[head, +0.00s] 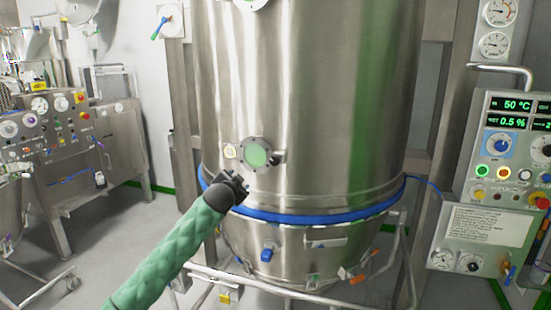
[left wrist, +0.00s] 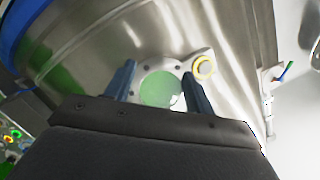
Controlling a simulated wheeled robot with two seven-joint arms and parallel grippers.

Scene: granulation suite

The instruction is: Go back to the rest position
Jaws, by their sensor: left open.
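My left arm, in a green sleeve, reaches in from the lower left in the head view. Its gripper (head: 236,180) is in front of the steel vessel (head: 310,100), just below and left of a round green sight port (head: 257,154). In the left wrist view the two fingers of my left gripper (left wrist: 157,85) are apart, with the green port (left wrist: 160,89) showing between them. Nothing is held between the fingers. Whether the fingers touch the vessel cannot be told. My right gripper is not in view.
A blue ring (head: 300,217) circles the vessel above its lower bowl. A control panel (head: 505,165) with gauges and buttons stands at the right. Other steel equipment (head: 110,140) stands at the left. Grey floor (head: 115,240) is open between.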

